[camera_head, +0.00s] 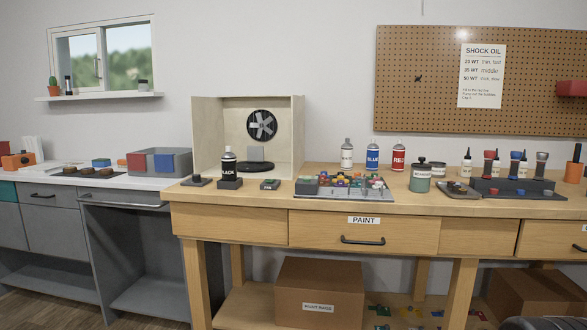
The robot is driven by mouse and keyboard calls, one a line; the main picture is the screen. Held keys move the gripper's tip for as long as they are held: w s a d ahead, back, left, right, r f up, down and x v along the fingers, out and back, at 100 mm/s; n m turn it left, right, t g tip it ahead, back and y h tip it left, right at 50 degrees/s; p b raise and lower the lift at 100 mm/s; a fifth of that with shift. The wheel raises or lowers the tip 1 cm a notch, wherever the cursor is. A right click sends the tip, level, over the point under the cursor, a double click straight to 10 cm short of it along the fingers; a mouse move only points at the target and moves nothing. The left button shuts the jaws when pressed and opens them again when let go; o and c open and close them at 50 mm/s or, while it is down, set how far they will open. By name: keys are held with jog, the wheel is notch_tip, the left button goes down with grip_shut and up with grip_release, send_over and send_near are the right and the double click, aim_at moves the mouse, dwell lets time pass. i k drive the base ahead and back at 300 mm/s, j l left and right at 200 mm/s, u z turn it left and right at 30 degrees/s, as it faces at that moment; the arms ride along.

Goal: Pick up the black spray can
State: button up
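The black spray can (228,164) stands upright on a small dark block (229,184) near the left end of the wooden bench (240,196). It has a dark label reading "BLACK" and a paler shoulder under a dark top. It is in front of the open front of a pale spray booth (203,130), towards the booth's left side. Nothing covers the can from this view. My gripper is not in view.
Right of it are a small dark item (270,184), a tray of small coloured parts (345,190), and white (347,155), blue (373,156) and red (398,156) cans. A low dark object (196,181) lies left. The bench's front edge is close.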

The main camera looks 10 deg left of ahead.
aim_at(229, 160)
jog(key=i+j, duration=0.35)
jog(key=j, duration=0.15)
jog(key=i+j, duration=0.4)
jog(key=k+j+u, duration=0.05)
jog(key=j, duration=0.05)
